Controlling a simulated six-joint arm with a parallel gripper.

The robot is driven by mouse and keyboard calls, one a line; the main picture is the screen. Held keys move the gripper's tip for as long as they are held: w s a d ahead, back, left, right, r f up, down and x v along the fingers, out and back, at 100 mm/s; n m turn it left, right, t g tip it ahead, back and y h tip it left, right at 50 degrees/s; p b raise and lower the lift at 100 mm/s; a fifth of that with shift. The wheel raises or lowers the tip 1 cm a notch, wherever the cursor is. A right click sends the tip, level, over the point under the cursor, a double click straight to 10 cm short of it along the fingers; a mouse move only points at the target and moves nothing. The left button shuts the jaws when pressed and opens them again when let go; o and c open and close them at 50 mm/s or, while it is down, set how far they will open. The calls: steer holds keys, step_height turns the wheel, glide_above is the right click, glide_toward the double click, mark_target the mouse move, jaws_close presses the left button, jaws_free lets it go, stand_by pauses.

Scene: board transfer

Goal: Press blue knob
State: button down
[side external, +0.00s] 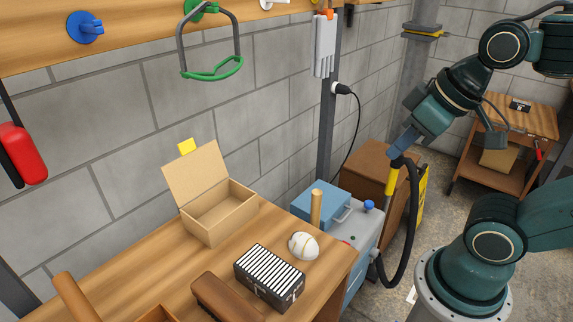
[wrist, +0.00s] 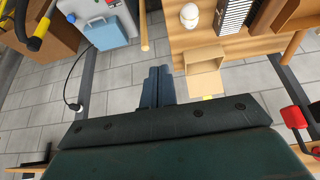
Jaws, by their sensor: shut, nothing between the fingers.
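The blue knob (side external: 369,205) stands on the grey top of a cabinet (side external: 341,230), at its right side near a black hose. In the wrist view the blue knob (wrist: 71,18) shows at the upper left. My gripper (side external: 396,147) is shut and empty, in the air above the cabinet, up and to the right of the knob in the side view and apart from it. In the wrist view the closed blue-grey fingers (wrist: 158,75) are in the middle, to the right of the knob.
A black hose with a yellow grip (side external: 391,178) rises close beside the knob and my gripper. A blue case (side external: 320,204) and an upright wooden rod (side external: 315,210) stand left of the knob. The workbench holds an open cardboard box (side external: 218,217) and a white ball (side external: 304,246).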

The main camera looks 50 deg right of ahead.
steer(key=shift+w, duration=0.1)
stand_by(0.3)
steer(key=w+d+f+m+h, duration=0.25)
steer(key=w+d+m, duration=0.5)
steer(key=w, duration=0.75)
steer(key=w+d+f+m+h, duration=0.1)
steer(key=w+d+f, duration=0.3)
steer(key=d, duration=0.3)
steer(key=w+d+f+m, duration=0.2)
steer(key=w+d+f, duration=0.2)
steer(key=d, duration=0.2)
steer(key=m+h, duration=0.4)
steer(key=m, duration=0.5)
glide_above(370, 205)
step_height(370, 205, down, 30)
steer(key=shift+w+f, duration=0.1)
steer(key=shift+f, duration=0.1)
steer(key=shift+f, duration=4.3)
